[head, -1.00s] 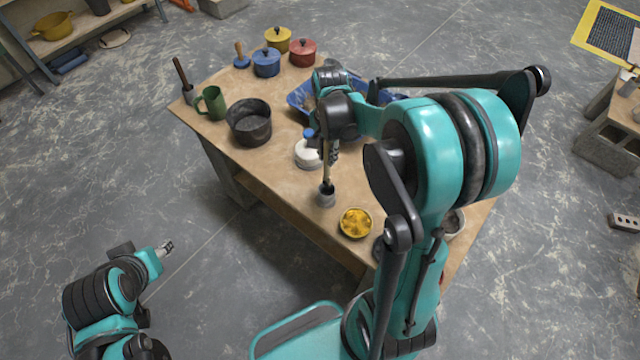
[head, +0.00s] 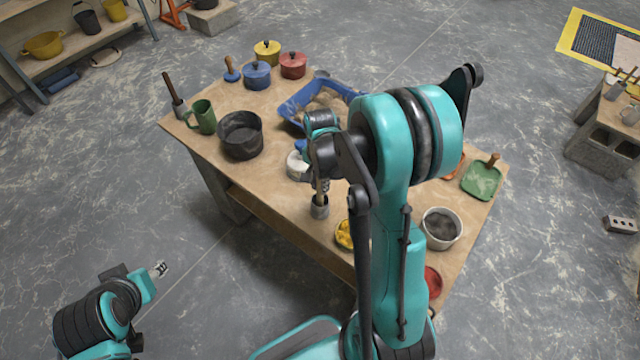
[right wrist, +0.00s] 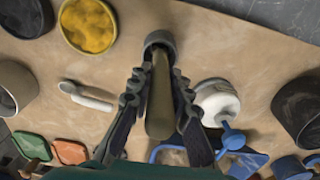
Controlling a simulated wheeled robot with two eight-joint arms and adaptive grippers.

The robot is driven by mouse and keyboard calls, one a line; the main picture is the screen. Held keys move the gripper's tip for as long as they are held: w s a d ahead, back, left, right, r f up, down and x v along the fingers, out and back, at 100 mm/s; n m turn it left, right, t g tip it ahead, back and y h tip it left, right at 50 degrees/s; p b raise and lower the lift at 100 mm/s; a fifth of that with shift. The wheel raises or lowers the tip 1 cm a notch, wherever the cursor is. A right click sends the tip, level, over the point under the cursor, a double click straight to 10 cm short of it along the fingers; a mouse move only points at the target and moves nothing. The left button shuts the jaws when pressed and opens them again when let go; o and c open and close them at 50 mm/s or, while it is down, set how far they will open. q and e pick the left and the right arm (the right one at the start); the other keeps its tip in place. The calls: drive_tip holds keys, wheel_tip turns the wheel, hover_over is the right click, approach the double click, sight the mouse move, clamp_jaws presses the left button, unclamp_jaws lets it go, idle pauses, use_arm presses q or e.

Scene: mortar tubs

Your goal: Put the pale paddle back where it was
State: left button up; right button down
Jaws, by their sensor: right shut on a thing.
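The pale paddle (right wrist: 160,95) is a light wooden stick held between the fingers of my right gripper (right wrist: 158,100) in the right wrist view. Its far end meets the mouth of a small grey cup (right wrist: 160,40); how deep it sits is hidden. In the head view the paddle (head: 319,190) stands nearly upright at the grey cup (head: 320,209) near the table's front edge, with my right gripper (head: 322,184) just above the cup. My left gripper (head: 160,269) hangs off the table at lower left, too small to judge.
The table (head: 275,185) also carries a white tub (head: 297,166), a yellow-filled dish (head: 344,236), a black pot (head: 240,136), a green mug (head: 203,117) and a blue tray (head: 297,105). A grey-filled bucket (head: 441,229) stands at right. Bare tabletop lies left of the cup.

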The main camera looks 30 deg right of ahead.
drive_tip(key=c, duration=1.4)
unclamp_jaws()
drive_tip(key=shift+f, duration=0.1)
wheel_tip(320, 180, up, 11)
drive_tip(key=p, duration=0.3)
drive_tip(key=shift+a+r, duration=0.15)
drive_tip(key=shift+r, duration=0.65)
drive_tip(key=s+a+r+n+t, duration=0.2)
drive_tip(key=s+a+n, duration=0.1)
drive_tip(key=n, duration=0.1)
drive_tip(key=s+a+r+n+t, duration=0.2)
drive_tip(key=s+a+n, duration=0.2)
drive_tip(key=n, duration=0.1)
drive_tip(key=s+a+r+n+t, duration=0.2)
drive_tip(key=s+a+n+t, duration=0.1)
drive_tip(key=s+n, duration=0.1)
drive_tip(key=shift+a+r+n, duration=0.15)
drive_tip(key=shift+r+n, duration=0.15)
drive_tip(key=shift+r, duration=0.1)
